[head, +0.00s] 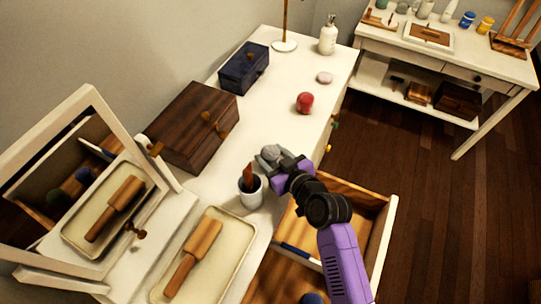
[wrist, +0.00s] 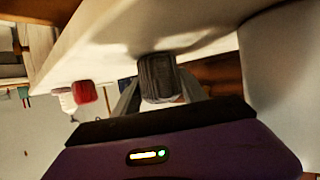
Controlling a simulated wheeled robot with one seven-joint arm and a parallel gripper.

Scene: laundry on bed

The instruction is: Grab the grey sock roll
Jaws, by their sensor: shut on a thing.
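The grey sock roll (head: 269,154) is at the end of my gripper (head: 284,162), over the edge of the white dresser top near the cup. In the wrist view the grey roll (wrist: 157,76) sits between the two fingers of my gripper (wrist: 158,92), which are shut on it. The picture does not clearly show whether the roll still touches the dresser top.
A white cup (head: 250,194) holding a brown item stands just left of my gripper. A wooden box (head: 190,125) stands left. An open drawer (head: 378,232) lies below my arm.

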